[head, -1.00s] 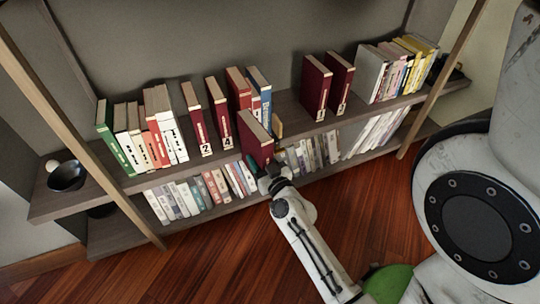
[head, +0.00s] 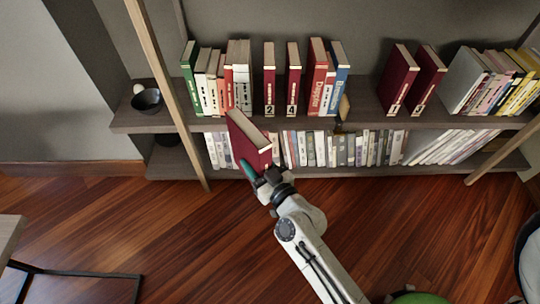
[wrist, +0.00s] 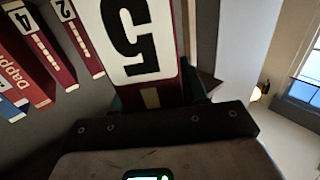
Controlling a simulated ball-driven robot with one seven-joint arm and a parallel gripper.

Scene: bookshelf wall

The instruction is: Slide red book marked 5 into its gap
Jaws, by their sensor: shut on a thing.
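The red book marked 5 (head: 249,139) is held in my gripper (head: 262,182), tilted, in front of the shelf and apart from it. Its label (wrist: 137,38) shows a large upside-down 5 in the wrist view. On the upper shelf (head: 365,115) stand the red book marked 2 (head: 269,82) and the red book marked 4 (head: 293,82), with a narrow space between them. Two more dark red books (head: 397,84) (head: 428,80) stand further right; their numbers are too small to read. A wide space lies between the blue book (head: 341,80) and these. The fingertips are partly hidden.
White, green and red books (head: 213,83) fill the shelf's left part. A wooden post (head: 165,80) and a dark bowl (head: 147,100) are further left. The lower shelf holds a row of books (head: 320,149) behind my gripper.

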